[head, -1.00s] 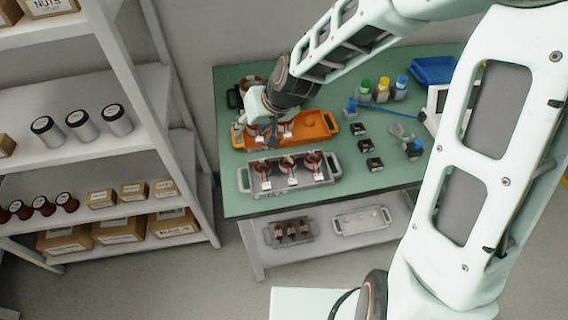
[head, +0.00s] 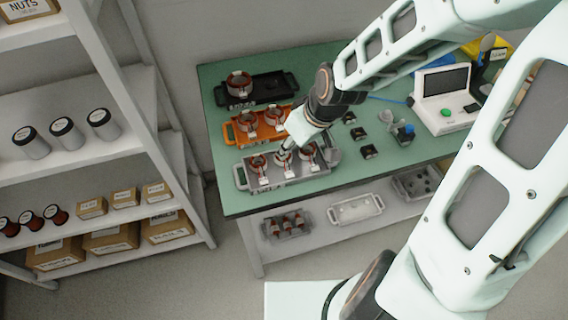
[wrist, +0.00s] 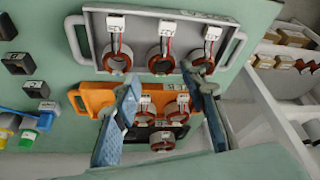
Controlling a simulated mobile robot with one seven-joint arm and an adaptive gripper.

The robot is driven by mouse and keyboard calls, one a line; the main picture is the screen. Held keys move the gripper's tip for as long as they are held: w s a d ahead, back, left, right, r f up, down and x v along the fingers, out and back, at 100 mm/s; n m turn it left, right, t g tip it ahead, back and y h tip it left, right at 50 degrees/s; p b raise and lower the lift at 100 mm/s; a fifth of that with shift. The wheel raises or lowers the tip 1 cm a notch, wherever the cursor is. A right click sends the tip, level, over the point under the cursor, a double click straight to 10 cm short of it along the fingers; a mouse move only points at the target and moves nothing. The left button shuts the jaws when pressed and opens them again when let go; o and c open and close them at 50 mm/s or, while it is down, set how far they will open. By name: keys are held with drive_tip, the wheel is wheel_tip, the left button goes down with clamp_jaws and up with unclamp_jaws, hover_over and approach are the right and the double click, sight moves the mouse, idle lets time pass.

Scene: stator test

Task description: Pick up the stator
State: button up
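Copper-coloured ring stators with white labelled connectors sit on trays on the green table. The grey tray (head: 241,178) holds a left stator (head: 257,162), a middle one largely hidden by my gripper, and a right one (head: 307,152). The orange tray (head: 229,134) holds two stators, and the black tray (head: 285,84) holds one (head: 239,84). My gripper (head: 283,157) is over the middle of the grey tray. In the wrist view my gripper (wrist: 163,82) is open, its blue fingers spread wide, with the grey tray's middle stator (wrist: 161,62) just beyond the gap. Contact cannot be told.
Small black parts (head: 368,151) and a white device with a screen (head: 445,98) stand right of the trays. A shelf unit (head: 120,160) with cans and boxes is at left. More trays (head: 356,209) lie on the table's lower shelf.

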sight(285, 163)
drive_tip(key=shift+b+x, duration=2.25)
drive_tip(key=shift+x, duration=1.55)
drive_tip(key=shift+a, duration=0.1)
drive_tip(key=c, duration=1)
